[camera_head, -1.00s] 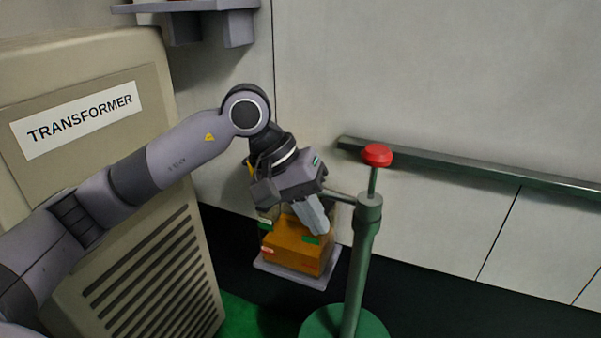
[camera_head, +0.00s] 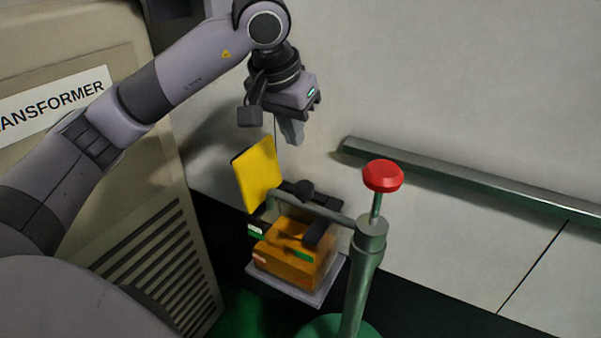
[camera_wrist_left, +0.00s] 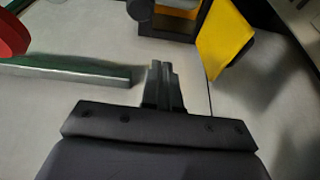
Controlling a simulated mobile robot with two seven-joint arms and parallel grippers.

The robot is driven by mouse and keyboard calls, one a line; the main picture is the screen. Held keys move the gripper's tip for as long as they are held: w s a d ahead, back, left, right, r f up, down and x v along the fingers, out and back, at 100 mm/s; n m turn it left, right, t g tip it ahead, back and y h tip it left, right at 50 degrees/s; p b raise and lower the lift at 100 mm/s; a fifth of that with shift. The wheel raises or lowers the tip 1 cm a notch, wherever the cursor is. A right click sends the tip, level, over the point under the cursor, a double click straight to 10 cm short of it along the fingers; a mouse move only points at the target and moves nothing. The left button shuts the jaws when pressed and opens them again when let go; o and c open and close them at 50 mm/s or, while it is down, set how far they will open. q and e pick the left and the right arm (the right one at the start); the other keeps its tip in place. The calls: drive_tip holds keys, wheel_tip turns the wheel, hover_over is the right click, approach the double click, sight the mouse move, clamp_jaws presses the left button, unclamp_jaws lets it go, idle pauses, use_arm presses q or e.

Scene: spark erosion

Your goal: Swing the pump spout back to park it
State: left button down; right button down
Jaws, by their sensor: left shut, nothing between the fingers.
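The pump is a green post (camera_head: 358,285) with a red knob (camera_head: 383,175) on top. Its grey-green spout (camera_head: 325,211) reaches left from the top of the post, and its end lies over a clear-walled tank holding an orange block (camera_head: 292,250). My left gripper (camera_head: 291,138) is shut and empty, in the air above and apart from the spout. In the left wrist view its closed fingers (camera_wrist_left: 163,72) point toward the wall, and the red knob (camera_wrist_left: 12,35) shows at the left edge. My right gripper is not in view.
A yellow panel (camera_head: 259,174) stands tilted behind the spout, beside a dark fixture with a round black knob (camera_head: 304,190). A beige transformer cabinet (camera_head: 150,160) is at left. A metal rail (camera_head: 460,180) runs along the wall at right. The tank sits on a grey tray (camera_head: 300,292).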

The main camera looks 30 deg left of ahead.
sight(319, 215)
use_arm(q)
drive_tip(key=shift+s, duration=0.15)
wheel_tip(319, 215, down, 10)
drive_tip(key=p, duration=0.1)
drive_tip(key=shift+s, duration=0.2)
idle(0.6)
drive_tip(key=shift+f, duration=0.1)
idle(0.4)
